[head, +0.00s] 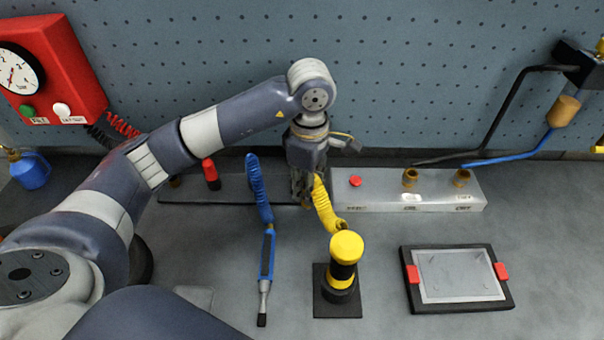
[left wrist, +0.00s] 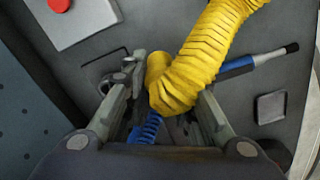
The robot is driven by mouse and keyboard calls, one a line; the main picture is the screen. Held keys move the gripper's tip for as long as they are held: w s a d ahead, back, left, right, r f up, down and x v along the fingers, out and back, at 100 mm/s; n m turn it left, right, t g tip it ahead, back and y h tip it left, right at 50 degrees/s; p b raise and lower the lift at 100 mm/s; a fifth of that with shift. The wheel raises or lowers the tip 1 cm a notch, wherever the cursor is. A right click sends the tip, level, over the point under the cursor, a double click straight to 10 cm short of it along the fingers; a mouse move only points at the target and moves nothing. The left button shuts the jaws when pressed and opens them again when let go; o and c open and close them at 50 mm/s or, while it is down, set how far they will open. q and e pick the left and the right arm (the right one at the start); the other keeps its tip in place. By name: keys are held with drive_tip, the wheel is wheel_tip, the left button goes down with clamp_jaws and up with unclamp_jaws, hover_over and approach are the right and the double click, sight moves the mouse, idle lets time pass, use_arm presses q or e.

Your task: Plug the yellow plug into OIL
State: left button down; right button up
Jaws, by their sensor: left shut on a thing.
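My left gripper (head: 301,200) is shut at the end of a yellow coiled cord, left of the grey socket panel. In the left wrist view the cord's yellow end (left wrist: 172,85) sits between the fingers of my left gripper (left wrist: 160,110). The plug body is mostly hidden there. The yellow cord (head: 325,208) runs down to a yellow-topped tool (head: 345,247) on a black base. The socket panel (head: 375,201) has a red button and two brass sockets, a left one (head: 410,177) and a right one (head: 461,178). The labels are too small to read surely. My right gripper is out of view.
A blue tool (head: 267,255) with a coiled blue cord lies left of the yellow-topped tool. A framed tray (head: 459,275) with red clips lies right. A red gauge box (head: 50,70) is at the left. A black pipe and blue hose rise behind the panel's right.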

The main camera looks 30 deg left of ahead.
use_arm(q)
drive_tip(key=s+d+r+p, duration=0.1)
drive_tip(key=s+d+r, duration=0.2)
drive_tip(key=r, duration=0.2)
drive_tip(key=shift+s+r+p, duration=0.15)
drive_tip(key=shift+s+p, duration=0.1)
drive_tip(key=shift+p, duration=0.1)
idle(0.5)
drive_tip(key=shift+w, duration=0.1)
